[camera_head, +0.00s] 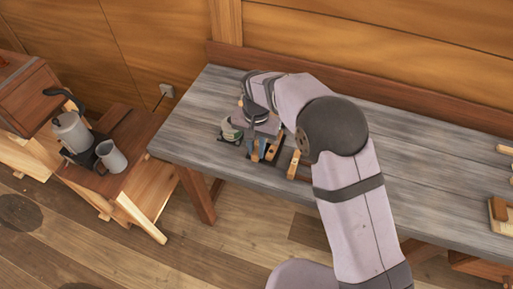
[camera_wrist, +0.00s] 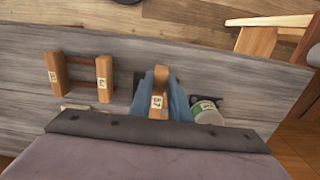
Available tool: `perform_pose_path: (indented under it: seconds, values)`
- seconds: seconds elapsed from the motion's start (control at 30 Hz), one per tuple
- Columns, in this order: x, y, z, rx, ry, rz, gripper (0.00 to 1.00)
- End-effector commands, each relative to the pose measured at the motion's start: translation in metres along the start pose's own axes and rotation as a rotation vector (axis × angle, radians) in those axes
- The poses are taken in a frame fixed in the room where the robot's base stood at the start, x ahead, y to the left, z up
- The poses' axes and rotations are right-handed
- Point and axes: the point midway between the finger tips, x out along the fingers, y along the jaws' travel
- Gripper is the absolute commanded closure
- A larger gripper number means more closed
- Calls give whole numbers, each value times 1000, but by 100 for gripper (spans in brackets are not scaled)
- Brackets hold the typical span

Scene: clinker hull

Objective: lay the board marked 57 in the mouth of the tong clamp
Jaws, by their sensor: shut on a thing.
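A small wooden board (camera_wrist: 158,100) with a white label that looks like 57 stands out beyond the dark edge of my gripper in the wrist view.
A green and white tin (camera_head: 230,132) stands left of my gripper, also in the wrist view (camera_wrist: 207,113). Wooden pieces (camera_head: 499,209) lie at the bench's right end. A metal pot (camera_head: 72,132) and mug (camera_head: 111,156) stand on a lower step. The grey bench (camera_head: 440,175) is mostly clear.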

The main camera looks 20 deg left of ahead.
Motion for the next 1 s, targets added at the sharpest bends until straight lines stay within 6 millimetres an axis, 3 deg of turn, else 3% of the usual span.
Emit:
perform_pose_path:
  seconds: [0.7, 1.0]
  values:
    - [52, 0, 0, -1, 0, 0, 100]
    - [62, 0, 0, -1, 0, 0, 100]
